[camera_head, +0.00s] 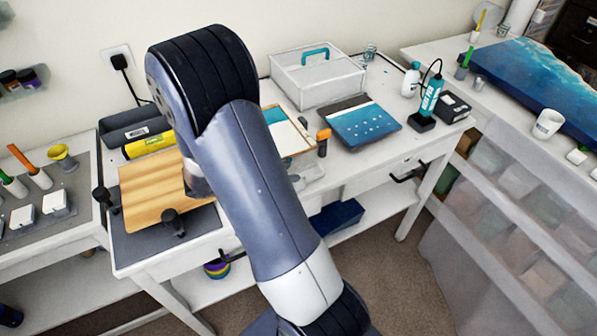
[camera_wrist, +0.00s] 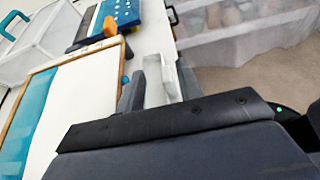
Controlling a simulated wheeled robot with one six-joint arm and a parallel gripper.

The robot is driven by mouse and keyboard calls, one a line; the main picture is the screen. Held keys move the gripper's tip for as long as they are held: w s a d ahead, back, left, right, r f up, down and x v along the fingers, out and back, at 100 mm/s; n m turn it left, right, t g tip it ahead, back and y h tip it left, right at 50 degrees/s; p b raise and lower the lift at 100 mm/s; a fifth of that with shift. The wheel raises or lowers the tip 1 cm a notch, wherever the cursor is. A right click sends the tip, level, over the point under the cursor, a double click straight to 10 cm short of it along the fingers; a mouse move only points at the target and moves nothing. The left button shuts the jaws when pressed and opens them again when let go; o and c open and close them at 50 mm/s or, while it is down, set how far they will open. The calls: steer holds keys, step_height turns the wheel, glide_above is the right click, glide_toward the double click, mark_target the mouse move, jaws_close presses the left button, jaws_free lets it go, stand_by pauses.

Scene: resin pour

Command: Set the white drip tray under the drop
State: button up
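The white drip tray (camera_head: 312,172) appears as a pale, shallow piece at the front edge of the middle table in the head view, partly hidden by my arm. In the wrist view a white piece that looks like its wall (camera_wrist: 155,82) stands between the two grey fingers of my gripper (camera_wrist: 160,90). The fingers are apart, one on each side of it. I cannot tell whether they press on it. No falling drop can be made out.
A blue panel (camera_head: 362,124) lies near the table's front edge, with an orange-handled tool (camera_head: 323,141) beside it. A framed teal-and-white board (camera_wrist: 75,95) is left of my gripper. A white bin (camera_head: 318,83) stands behind. A large blue panel (camera_head: 535,85) lies on the right table.

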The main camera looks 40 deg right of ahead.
mark_target(303, 174)
steer(key=v, duration=0.7)
steer(key=shift+b, duration=0.4)
steer(key=x, duration=0.4)
steer(key=p+x, duration=0.1)
steer(key=x, duration=0.7)
steer(key=shift+f, duration=0.6)
steer(key=shift+a+r, duration=0.1)
steer(key=shift+r, duration=0.25)
steer(key=shift+f, duration=0.15)
